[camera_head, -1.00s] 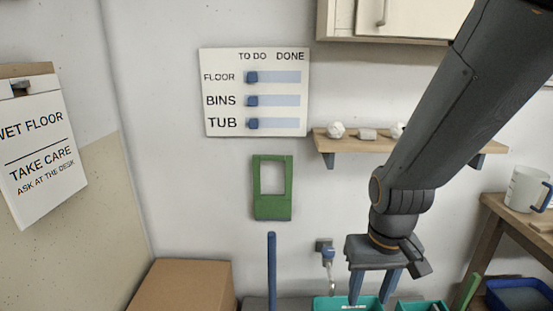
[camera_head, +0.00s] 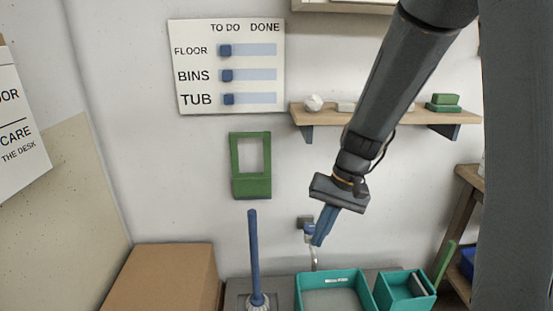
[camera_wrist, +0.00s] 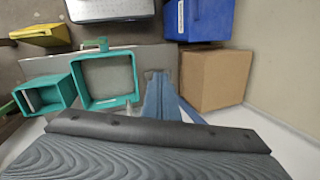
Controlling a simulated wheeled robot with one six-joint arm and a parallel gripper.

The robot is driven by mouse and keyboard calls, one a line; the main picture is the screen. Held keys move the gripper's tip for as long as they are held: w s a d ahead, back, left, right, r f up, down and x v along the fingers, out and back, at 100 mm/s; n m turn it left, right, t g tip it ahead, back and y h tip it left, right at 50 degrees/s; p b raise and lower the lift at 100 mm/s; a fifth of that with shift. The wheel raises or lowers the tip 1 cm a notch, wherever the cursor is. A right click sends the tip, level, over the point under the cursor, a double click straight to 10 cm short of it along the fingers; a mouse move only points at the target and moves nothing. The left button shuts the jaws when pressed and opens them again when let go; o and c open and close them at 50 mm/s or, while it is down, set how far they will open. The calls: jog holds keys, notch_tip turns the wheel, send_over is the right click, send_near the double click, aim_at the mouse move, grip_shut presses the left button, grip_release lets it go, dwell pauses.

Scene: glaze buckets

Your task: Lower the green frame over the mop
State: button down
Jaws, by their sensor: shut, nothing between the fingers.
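The green frame (camera_head: 251,188) is upright against the wall, with a rectangular opening above a solid lower part. The handle's top is a little below the frame, and the two look apart. My gripper (camera_head: 318,243) is to the right of both, pointing down, with its blue fingers together and empty. The fingers also show in the wrist view (camera_wrist: 160,98). A thin blue bar beside them there may be the mop handle; the frame is not seen there.
A teal tub (camera_head: 335,275) and a smaller teal bucket (camera_head: 421,287) stand below my gripper. A cardboard box (camera_head: 165,280) is left of the mop. A shelf (camera_head: 380,117) and a slider board (camera_head: 226,98) are on the wall. A blue bin (camera_wrist: 200,18) shows in the wrist view.

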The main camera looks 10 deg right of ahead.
jog(key=w+a+f+m+y+b, duration=0.1)
jog(key=w+y, duration=0.1)
jog(key=w, duration=0.3)
jog(key=w+a+f+y+b, duration=0.1)
jog(key=w+a+y, duration=0.1)
jog(key=w, duration=0.4)
jog(key=t+y+b, duration=0.5)
jog(key=t+y, duration=0.2)
jog(key=y, duration=0.2)
send_near(279, 155)
jog(key=s+r, duration=0.1)
jog(key=s, duration=0.2)
jog(key=shift+w+a+r+m, duration=0.1)
jog(key=shift+w+a+m, duration=0.05)
jog(key=shift+a+m, duration=0.15)
jog(key=p+x, duration=0.2)
jog(key=x, duration=0.8)
jog(key=shift+d, duration=0.1)
